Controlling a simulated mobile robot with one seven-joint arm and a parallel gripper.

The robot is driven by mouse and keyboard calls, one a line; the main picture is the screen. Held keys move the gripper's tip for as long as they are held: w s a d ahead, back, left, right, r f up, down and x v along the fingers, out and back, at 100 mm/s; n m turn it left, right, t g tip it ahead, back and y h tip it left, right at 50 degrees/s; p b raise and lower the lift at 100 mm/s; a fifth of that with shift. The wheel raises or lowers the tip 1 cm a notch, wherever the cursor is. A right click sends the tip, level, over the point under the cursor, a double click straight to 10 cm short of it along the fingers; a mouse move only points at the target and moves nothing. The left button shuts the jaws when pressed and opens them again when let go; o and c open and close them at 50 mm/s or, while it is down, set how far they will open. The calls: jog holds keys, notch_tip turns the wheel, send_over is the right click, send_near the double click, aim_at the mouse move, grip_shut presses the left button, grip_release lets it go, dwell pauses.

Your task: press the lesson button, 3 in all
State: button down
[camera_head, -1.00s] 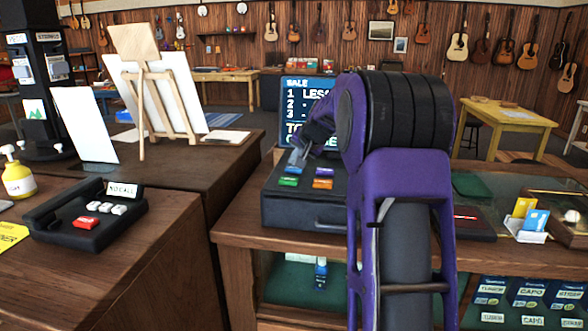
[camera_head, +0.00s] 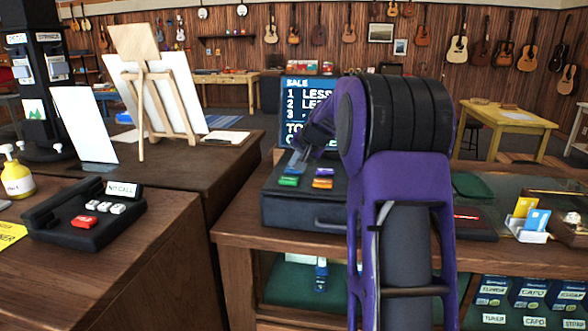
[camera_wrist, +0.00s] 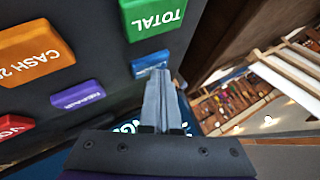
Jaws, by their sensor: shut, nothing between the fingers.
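The register (camera_head: 300,208) stands on the counter with coloured keys on its top. A blue key (camera_wrist: 150,61), partly hidden by my fingertips, is beside the green TOTAL key (camera_wrist: 152,16); its lettering is not readable. My gripper (camera_head: 294,163) is shut and empty, pointing down at the blue key; in the wrist view my fingertips (camera_wrist: 160,78) are right at its edge. I cannot tell whether they touch it.
An orange cash key (camera_wrist: 32,54), a purple key (camera_wrist: 78,95) and a red key (camera_wrist: 12,127) lie near the blue one. A black call box (camera_head: 88,217) sits on the left counter. A card holder (camera_head: 530,232) is on the right.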

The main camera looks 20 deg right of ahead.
jog(key=shift+r+p, duration=0.6)
jog(key=shift+r, duration=0.25)
jog(key=shift+r, duration=0.15)
jog(key=shift+r+p, duration=1.9)
jog(key=shift+r, duration=0.5)
dwell(0.6)
